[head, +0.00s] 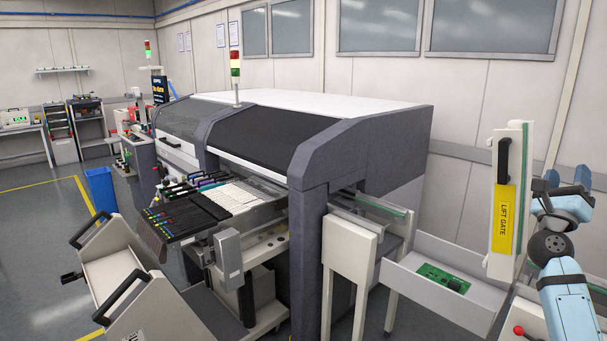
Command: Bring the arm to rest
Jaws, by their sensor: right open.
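My right arm (565,300) comes up from the bottom right corner, light blue with a dark round joint. My right gripper (543,184) is at the right edge, raised, with its dark fingers open. It appears empty. It is just right of the upright white lift gate (498,240) with a yellow "LIFT GATE" label and a black handle. Whether the fingers touch the gate cannot be told. My left gripper is not in view.
A large grey and white machine (370,150) fills the middle. A green board (443,278) lies in the white conveyor section (410,285) left of the gate. A feeder trolley (115,275) stands front left, a blue bin (100,188) behind it. Open floor (40,230) is at the left.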

